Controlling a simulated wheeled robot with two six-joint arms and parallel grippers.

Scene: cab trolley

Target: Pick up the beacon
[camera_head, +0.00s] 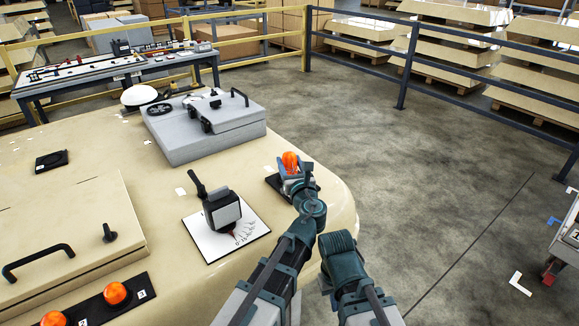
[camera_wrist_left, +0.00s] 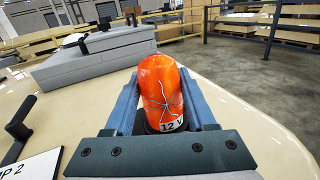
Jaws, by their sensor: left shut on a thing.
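The orange beacon (camera_head: 290,159) is at the right front corner of the cream cab top, over a small dark base plate (camera_head: 272,182). My left gripper (camera_head: 291,174) is shut on it. In the left wrist view the beacon (camera_wrist_left: 162,88) stands upright between the two blue fingers (camera_wrist_left: 160,105). It has star-shaped crack-like lines and a white "12 V" label. Its bottom is partly hidden, so I cannot tell whether it touches the plate. Two more orange beacons (camera_head: 115,292) (camera_head: 53,318) sit on a dark strip at lower left.
A lever box (camera_head: 222,211) on a white plate stands left of my left gripper. A grey case (camera_head: 205,135) with a handle is behind. A hatch with a black handle (camera_head: 38,258) is at left. Open floor (camera_head: 440,190) lies right, with railings (camera_head: 407,68) beyond.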

